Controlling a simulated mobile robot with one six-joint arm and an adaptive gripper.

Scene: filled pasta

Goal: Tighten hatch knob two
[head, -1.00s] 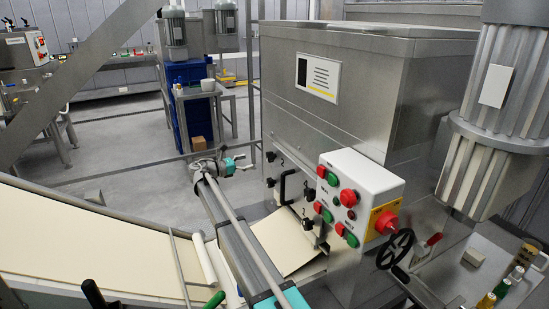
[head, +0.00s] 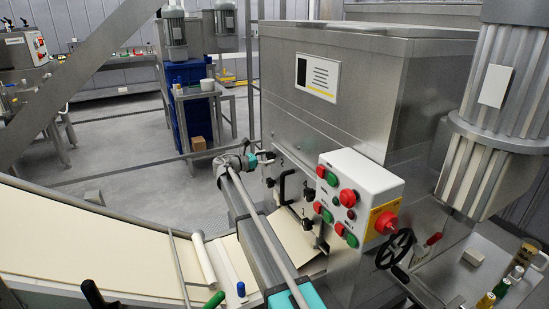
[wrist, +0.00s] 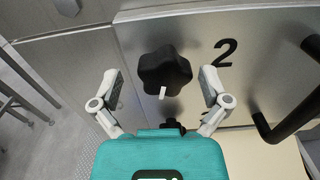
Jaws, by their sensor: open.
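Hatch knob two is a black star-shaped knob (wrist: 165,72) with a pale mark on it, on the metal hatch plate to the left of a printed 2 (wrist: 226,49) in the wrist view. My gripper (wrist: 160,82) is open, with one finger to the left of the knob and one to the right. I cannot tell whether either finger touches it. In the head view my gripper (head: 266,157) is at the hatch's upper left corner, by the knob, which is mostly hidden there.
A black hatch handle (wrist: 292,112) is to the right of the knob. Another black knob (head: 307,223) sits lower on the hatch. The control box (head: 362,190) with red and green buttons is to the right. Below the hatch lies a pale pasta sheet (head: 283,246).

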